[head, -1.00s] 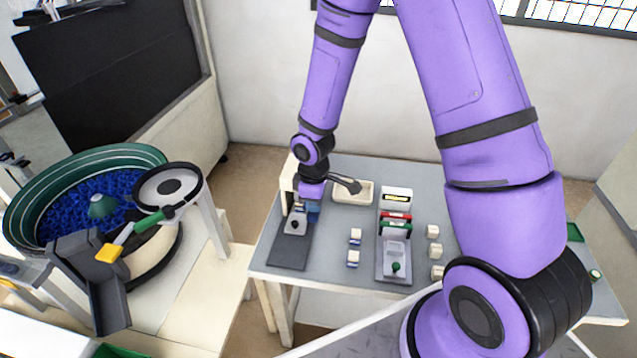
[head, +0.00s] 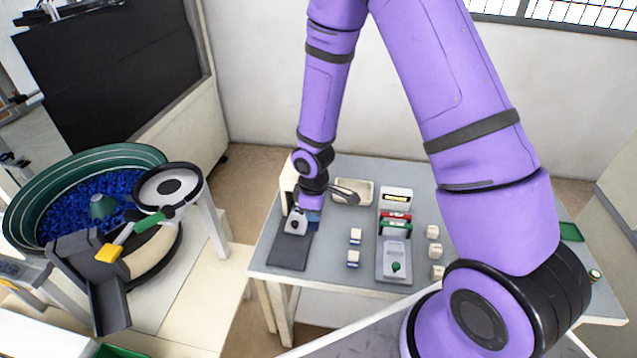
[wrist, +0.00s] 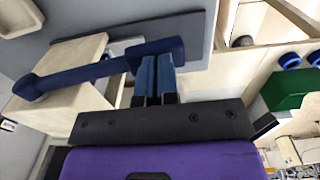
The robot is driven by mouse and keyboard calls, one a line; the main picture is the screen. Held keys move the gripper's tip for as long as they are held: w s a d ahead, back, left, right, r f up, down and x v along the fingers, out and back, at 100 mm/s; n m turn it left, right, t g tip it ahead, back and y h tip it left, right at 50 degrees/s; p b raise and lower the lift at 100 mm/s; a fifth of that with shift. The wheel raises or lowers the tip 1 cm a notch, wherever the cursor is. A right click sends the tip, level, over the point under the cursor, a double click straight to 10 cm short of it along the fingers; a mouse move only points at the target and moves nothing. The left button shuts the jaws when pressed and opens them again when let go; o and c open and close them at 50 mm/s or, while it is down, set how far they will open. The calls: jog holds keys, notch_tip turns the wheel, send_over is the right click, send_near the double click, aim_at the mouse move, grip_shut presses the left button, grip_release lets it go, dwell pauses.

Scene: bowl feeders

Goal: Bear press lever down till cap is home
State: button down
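The press (head: 288,178) is a cream block with a dark base plate (head: 290,252) at the left end of the grey table. Its lever (head: 343,194) sticks out to the right in the head view. In the wrist view the lever (wrist: 95,70) is a dark blue bar with a rounded end, lying across my fingertips and seeming to touch them. My gripper (wrist: 155,78) has its two blue fingers close together, with nothing seen between them. In the head view my gripper (head: 312,217) is low at the press, beside a grey piece with a dark knob (head: 295,224). I cannot make out the cap.
A cream tray (head: 353,192) lies behind the lever. A grey holder with a green knob (head: 396,267), red and green pieces and several small cream blocks (head: 353,258) stand to the right. A bowl feeder (head: 85,200) with blue parts is at the far left.

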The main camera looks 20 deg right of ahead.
jog(key=shift+f, duration=0.45)
dwell(0.3)
jog(key=shift+s+f, duration=0.15)
jog(key=shift+f, duration=0.5)
dwell(0.8)
jog(key=shift+r, duration=2.55)
notch_tip(320, 180, up, 9)
